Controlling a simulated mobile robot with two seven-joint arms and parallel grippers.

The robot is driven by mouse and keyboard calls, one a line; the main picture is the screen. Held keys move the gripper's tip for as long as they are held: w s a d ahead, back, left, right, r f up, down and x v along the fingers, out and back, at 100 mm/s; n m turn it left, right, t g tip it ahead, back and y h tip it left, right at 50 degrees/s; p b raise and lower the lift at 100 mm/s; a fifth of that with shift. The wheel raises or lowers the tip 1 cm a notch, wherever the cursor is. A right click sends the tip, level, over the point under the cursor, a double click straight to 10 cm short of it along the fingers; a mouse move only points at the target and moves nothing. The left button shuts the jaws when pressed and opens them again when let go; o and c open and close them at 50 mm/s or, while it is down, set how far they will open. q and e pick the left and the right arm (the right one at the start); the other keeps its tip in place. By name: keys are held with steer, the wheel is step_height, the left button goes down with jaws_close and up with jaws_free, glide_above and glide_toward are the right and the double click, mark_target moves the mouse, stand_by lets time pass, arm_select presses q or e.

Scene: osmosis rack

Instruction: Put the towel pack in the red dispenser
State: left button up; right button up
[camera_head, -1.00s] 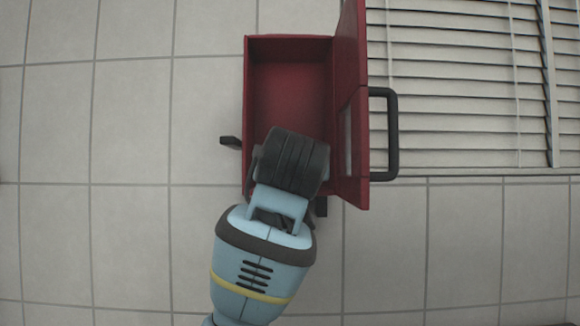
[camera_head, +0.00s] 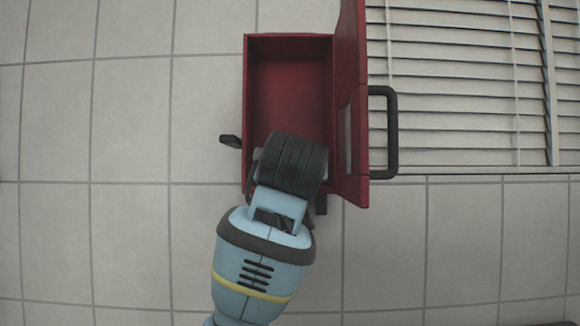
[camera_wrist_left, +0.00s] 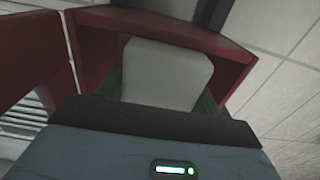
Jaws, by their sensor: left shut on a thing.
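The red dispenser (camera_head: 290,85) is mounted on the tiled wall, with its door (camera_head: 350,100) swung open to the right. My left gripper (camera_head: 290,165) is at the lower part of the dispenser's opening in the head view; its own wrist hides its fingers there. In the left wrist view, the gripper is shut on the white towel pack (camera_wrist_left: 168,73), which lies within the outline of the open dispenser (camera_wrist_left: 190,32). The pack is hidden in the head view. I cannot tell whether it touches the dispenser's inside. My right gripper is not in view.
A black handle (camera_head: 390,133) sticks out from the open door. White window blinds (camera_head: 455,90) are to the right of the dispenser. A small dark lever (camera_head: 230,141) protrudes at the dispenser's left side. The tiled wall left of it is clear.

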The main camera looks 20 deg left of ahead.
arm_select(q)
steer(key=o, duration=1.2)
steer(key=shift+w, duration=0.1)
steer(key=shift+c, duration=0.2)
steer(key=shift+o, duration=0.4)
steer(key=shift+o, duration=0.6)
steer(key=v, duration=1.5)
stand_by(0.8)
